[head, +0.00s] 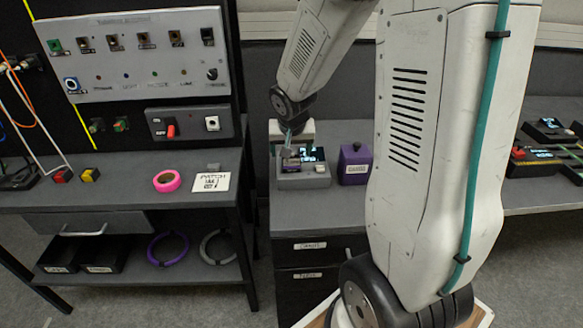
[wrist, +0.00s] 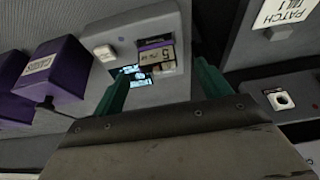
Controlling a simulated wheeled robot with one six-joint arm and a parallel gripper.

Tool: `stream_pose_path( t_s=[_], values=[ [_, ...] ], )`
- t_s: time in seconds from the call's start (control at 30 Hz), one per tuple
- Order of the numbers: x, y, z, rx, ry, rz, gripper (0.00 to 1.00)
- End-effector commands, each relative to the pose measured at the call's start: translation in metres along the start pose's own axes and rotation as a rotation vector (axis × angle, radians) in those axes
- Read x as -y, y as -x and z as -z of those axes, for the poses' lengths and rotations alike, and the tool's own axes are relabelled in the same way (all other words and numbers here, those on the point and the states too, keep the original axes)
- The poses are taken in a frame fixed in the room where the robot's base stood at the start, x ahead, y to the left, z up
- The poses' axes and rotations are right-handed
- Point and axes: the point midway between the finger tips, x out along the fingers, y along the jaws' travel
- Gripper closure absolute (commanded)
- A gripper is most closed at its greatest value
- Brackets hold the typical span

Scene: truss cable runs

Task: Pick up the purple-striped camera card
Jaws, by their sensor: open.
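The camera card (wrist: 157,56) is a small dark block with a pale label and a purple stripe, on the grey dock (wrist: 166,20) in the wrist view. A lit screen (wrist: 132,77) shows beside it, partly behind a finger. In the head view the card (head: 291,163) is small, on the dock (head: 303,180) atop the dark cabinet. My gripper (wrist: 161,68) is open, its two green fingers apart on either side of the card in the picture. In the head view my gripper (head: 298,146) is just above the dock. I cannot tell whether the fingers touch the card.
A purple box (head: 355,165) stands right of the dock, and a white button (wrist: 104,53) is on the dock. At left are a switch panel (head: 135,50), a pink tape roll (head: 167,181) and a white patch label (head: 210,182). My arm hides part of the right side.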

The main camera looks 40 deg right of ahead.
Motion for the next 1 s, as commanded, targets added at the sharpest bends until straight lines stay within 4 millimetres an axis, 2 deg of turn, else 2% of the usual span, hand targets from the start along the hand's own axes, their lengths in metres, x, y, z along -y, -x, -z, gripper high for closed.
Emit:
stream_pose_path(
  t_s=[0.43, 0.57, 0.77, 0.93, 0.97, 1.0],
  values=[
    [-0.004, -0.055, 0.005, 0.003, 0.003, -0.001, 0.24],
    [-0.004, -0.062, 0.004, 0.003, 0.001, 0.000, 0.24],
    [-0.003, -0.062, 0.005, 0.001, 0.001, 0.000, 0.24],
    [-0.003, -0.062, 0.005, 0.002, 0.001, 0.000, 0.68],
    [-0.003, -0.062, 0.005, 0.002, 0.001, 0.000, 0.73],
    [-0.003, -0.062, 0.005, 0.002, 0.001, 0.000, 0.73]
  ],
)
